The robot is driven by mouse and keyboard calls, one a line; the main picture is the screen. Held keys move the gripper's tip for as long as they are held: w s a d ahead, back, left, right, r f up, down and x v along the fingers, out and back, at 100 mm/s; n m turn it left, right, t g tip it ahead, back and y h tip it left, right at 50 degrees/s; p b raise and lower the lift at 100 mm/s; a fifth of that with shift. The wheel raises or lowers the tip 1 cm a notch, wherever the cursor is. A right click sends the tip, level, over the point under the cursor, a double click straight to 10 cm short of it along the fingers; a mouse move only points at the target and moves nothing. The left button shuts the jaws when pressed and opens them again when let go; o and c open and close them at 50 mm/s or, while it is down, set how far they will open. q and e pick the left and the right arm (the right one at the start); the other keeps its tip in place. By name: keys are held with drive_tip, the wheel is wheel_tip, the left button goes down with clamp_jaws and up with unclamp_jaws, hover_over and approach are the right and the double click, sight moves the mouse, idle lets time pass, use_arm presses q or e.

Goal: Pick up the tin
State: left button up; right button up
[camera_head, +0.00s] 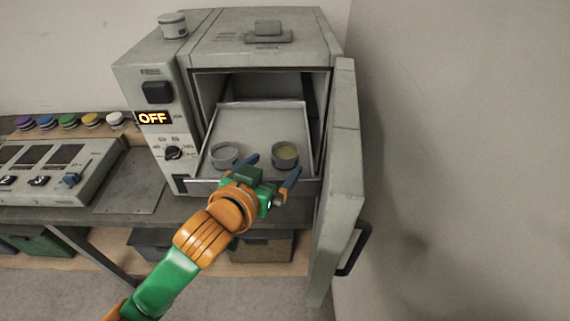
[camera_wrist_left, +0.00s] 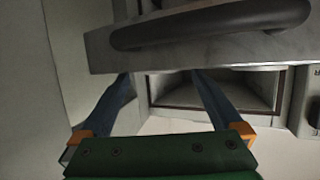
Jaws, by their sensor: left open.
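Two round tins sit on the pulled-out tray (camera_head: 255,121) of an oven-like box. The left tin (camera_head: 224,153) is grey. The right tin (camera_head: 285,155) has a yellowish inside. My left gripper (camera_head: 274,166) is open at the tray's front, its fingers apart and pointing towards the box. The right tin appears between or just beyond the fingertips; I cannot tell the depth gap. In the left wrist view the open fingers (camera_wrist_left: 163,78) show with nothing between them, and no tin can be made out. My right gripper is not in view.
The box's door (camera_head: 342,180) stands open on the right, with a dark handle (camera_head: 355,248). The control panel reads OFF (camera_head: 153,118). Another tin (camera_head: 173,25) stands on top. A console (camera_head: 50,170) and several coloured knobs are at left. A dark bar (camera_wrist_left: 210,22) crosses the wrist view.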

sight(279, 159)
use_arm(q)
drive_tip(key=b+x, duration=0.3)
drive_tip(key=x, duration=0.2)
drive_tip(key=shift+w+f, duration=0.1)
drive_tip(key=shift+f, duration=0.15)
drive_tip(key=shift+w+d+r, duration=0.1)
drive_tip(key=shift+r, duration=0.1)
drive_tip(key=c, duration=1.4)
drive_tip(key=shift+c, duration=0.3)
